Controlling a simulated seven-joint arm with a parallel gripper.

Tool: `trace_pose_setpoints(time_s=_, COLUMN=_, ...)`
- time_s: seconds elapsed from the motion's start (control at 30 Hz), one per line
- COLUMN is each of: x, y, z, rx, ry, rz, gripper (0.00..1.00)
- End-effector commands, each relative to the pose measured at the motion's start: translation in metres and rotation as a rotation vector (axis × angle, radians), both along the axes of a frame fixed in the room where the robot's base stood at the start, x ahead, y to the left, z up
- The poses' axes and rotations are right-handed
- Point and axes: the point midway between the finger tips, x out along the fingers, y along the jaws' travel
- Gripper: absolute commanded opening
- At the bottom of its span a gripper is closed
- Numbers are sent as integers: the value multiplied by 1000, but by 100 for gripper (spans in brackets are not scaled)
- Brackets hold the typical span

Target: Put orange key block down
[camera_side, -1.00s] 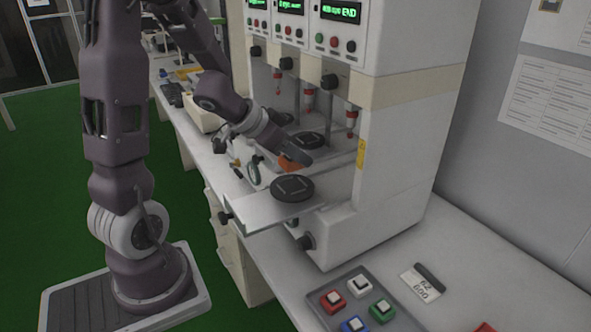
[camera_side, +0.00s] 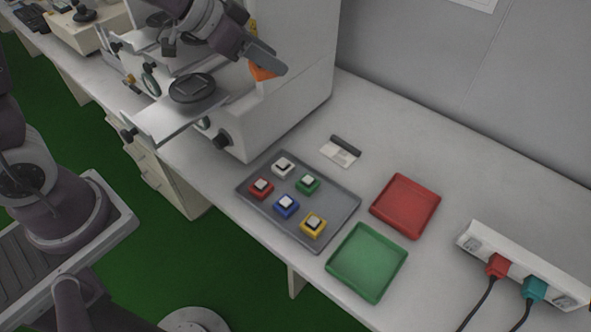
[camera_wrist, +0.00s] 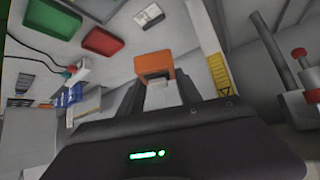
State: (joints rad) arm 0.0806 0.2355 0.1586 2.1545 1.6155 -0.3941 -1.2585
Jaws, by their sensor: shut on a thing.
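The orange key block (camera_wrist: 155,64) is held between the fingers of my gripper (camera_wrist: 160,92) in the wrist view. In the side view the orange block (camera_side: 262,71) shows partly below my gripper (camera_side: 268,64), in the air beside the testing machine. The rest of it is hidden by the fingers. A grey tray (camera_side: 240,187) on the bench holds several key blocks, among them a white (camera_side: 283,166), a red (camera_side: 261,188), a green (camera_side: 307,183), a blue (camera_side: 286,205) and a yellow one (camera_side: 313,224).
A red tray (camera_side: 405,205) and a green tray (camera_side: 367,262) lie empty right of the grey tray. A small labelled card (camera_side: 340,153) lies behind it. A power strip (camera_side: 525,265) with plugs is at the right. The machine's round dark plate (camera_side: 192,88) is left of my gripper.

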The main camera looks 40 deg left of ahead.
Motion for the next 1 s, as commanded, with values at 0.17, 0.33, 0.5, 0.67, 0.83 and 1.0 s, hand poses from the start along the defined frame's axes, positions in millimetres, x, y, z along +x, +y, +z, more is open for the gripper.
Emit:
trace_pose_setpoints(time_s=0.17, x=24, y=-59, z=-33, rx=-13, ry=16, rz=61, gripper=0)
trace_pose_setpoints(time_s=0.33, x=36, y=-101, z=-71, rx=-13, ry=38, rz=148, gripper=0)
trace_pose_setpoints(time_s=0.5, x=40, y=-143, z=-125, rx=5, ry=28, rz=273, gripper=0)
trace_pose_setpoints(time_s=0.67, x=28, y=-170, z=-173, rx=9, ry=18, rz=384, gripper=0)
trace_pose_setpoints(time_s=0.83, x=18, y=-177, z=-201, rx=8, ry=13, rz=446, gripper=0)
trace_pose_setpoints(time_s=1.0, x=17, y=-177, z=-241, rx=8, ry=13, rz=453, gripper=0)
